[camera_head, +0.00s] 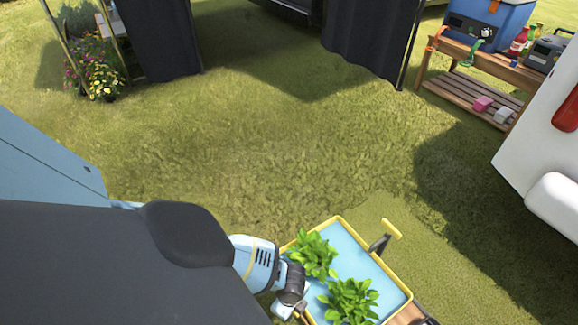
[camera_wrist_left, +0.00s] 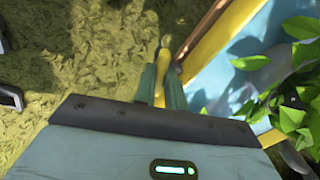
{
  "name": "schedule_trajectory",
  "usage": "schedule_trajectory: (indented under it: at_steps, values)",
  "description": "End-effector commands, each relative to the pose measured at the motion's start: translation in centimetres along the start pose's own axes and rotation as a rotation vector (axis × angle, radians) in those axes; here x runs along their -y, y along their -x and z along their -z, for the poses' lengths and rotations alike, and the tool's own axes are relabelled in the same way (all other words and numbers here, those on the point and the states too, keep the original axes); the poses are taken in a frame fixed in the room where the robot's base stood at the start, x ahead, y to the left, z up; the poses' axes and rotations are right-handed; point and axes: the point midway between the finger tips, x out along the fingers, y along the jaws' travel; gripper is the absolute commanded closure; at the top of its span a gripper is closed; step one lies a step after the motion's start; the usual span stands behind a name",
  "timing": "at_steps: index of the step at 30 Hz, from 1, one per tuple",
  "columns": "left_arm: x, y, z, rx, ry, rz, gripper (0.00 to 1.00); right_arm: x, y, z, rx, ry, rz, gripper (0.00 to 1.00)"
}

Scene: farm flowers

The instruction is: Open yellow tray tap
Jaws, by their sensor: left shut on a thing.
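The yellow-rimmed tray (camera_head: 407,291) is at the bottom of the head view, with a light blue inside and leafy green plants. Its yellow rim (camera_wrist_left: 222,38) also crosses the left wrist view. My left gripper (camera_wrist_left: 167,88) is at the tray's outer left side, with its fingers shut on a slim yellow piece (camera_wrist_left: 161,62) that looks like the tap handle. In the head view, the left gripper (camera_head: 287,307) is partly seen beside the tray, and the piece in it is hidden. A yellow bar on a dark stem (camera_head: 391,229) stands at the tray's far right side. My right gripper is not in view.
Open grass (camera_head: 260,150) lies beyond the tray. A wooden bench (camera_head: 485,65) with a blue cooler (camera_head: 488,22) and bottles stands at the back right. A large white object (camera_head: 545,140) is at the right edge. Dark cloths hang at the back, with flowers (camera_head: 95,78) back left.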

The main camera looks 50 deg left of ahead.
Motion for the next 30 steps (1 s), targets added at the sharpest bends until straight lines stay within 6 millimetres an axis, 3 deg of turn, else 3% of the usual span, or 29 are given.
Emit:
schedule_trajectory:
  at_steps: [12,30]
  values:
    - [-0.2,0.1,0.2,-0.002,0.400,-0.004,1.00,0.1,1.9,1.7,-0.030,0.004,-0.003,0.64]
    - [-0.1,0.1,0.2,-0.003,0.954,-0.004,1.00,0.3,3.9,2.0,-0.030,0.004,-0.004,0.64]
